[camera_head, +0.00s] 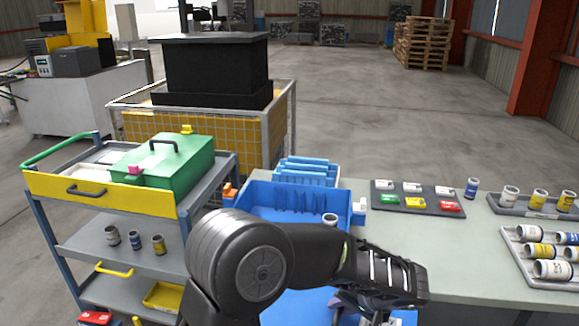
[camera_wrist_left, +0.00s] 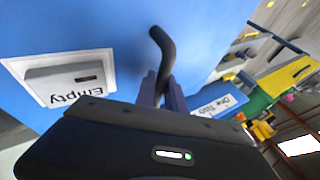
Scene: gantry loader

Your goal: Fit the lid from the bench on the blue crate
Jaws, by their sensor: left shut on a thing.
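The blue crate (camera_head: 266,194) stands open at the left end of the bench, with an orange piece on its left side and a white one on its right. My arm hides its front. The blue lid (camera_head: 300,308) is below my left arm at the bottom of the head view, mostly hidden. In the left wrist view, the lid's blue surface (camera_wrist_left: 120,35) fills much of the picture. My left gripper (camera_head: 355,302) is shut on the lid's black handle (camera_wrist_left: 163,45). Its dark fingers show in the left wrist view (camera_wrist_left: 160,92). My right gripper is not in view.
Blue bins (camera_head: 305,172) are behind the crate. A can (camera_head: 330,219) shows at the crate's near right side. Trays of parts and cans (camera_head: 418,198) lie on the bench (camera_head: 450,250). A cart with a green toolbox (camera_head: 165,163) stands left, close to the crate.

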